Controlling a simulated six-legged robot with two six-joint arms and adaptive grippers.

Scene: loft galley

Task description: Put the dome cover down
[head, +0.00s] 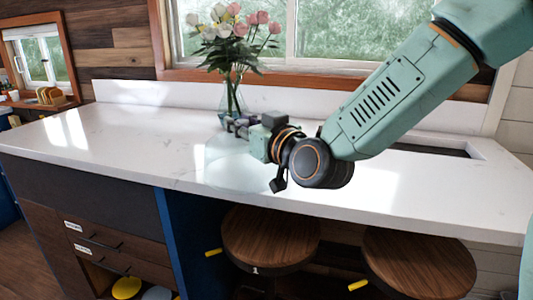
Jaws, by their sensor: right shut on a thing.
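The dome cover (228,163) is a clear, faint dome at the middle of the white counter (110,140). Its outline is hard to make out against the bright surface, and I cannot tell whether its rim touches the counter. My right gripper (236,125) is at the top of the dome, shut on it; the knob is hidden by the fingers. My right arm reaches in from the upper right. My left gripper is not in view.
A glass vase with pink and white flowers (235,35) stands just behind the gripper. A sink (430,150) is cut into the counter at right. Two round wooden stools (270,232) (418,262) stand below the front edge. The counter's left part is clear.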

